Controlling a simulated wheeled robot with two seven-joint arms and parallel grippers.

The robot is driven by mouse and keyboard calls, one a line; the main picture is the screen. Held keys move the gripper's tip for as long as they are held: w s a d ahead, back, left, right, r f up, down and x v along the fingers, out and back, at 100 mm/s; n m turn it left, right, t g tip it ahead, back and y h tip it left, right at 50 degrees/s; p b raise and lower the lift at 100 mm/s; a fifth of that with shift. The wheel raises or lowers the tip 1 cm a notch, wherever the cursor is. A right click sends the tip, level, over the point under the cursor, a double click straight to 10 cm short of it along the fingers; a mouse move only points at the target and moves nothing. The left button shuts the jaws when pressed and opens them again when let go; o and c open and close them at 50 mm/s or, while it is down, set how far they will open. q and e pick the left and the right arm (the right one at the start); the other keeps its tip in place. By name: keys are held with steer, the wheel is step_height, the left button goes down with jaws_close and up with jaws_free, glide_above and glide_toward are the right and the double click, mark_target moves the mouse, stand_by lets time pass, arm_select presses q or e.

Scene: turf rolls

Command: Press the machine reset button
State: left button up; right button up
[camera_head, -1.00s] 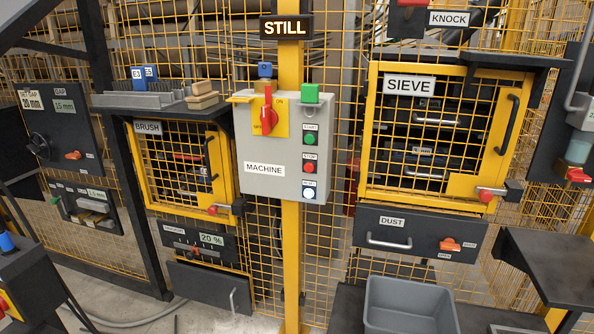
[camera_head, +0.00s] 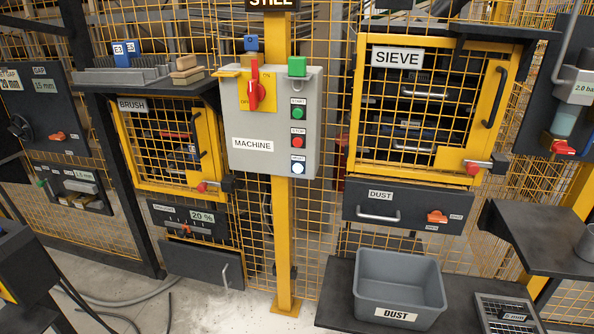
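The grey MACHINE box (camera_head: 270,130) hangs on a yellow post in the middle of the head view. A red rotary switch handle (camera_head: 254,90) stands upright on a yellow plate at the box's left. A green block (camera_head: 297,66) sits on the box's top right. Neither gripper is in view.
The yellow-framed SIEVE door (camera_head: 430,110) is right of the box, with the DUST drawer (camera_head: 400,208) below. The BRUSH door (camera_head: 165,150) is left. A grey DUST bin (camera_head: 398,275) stands on a dark bench at lower right. The space before the box is clear.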

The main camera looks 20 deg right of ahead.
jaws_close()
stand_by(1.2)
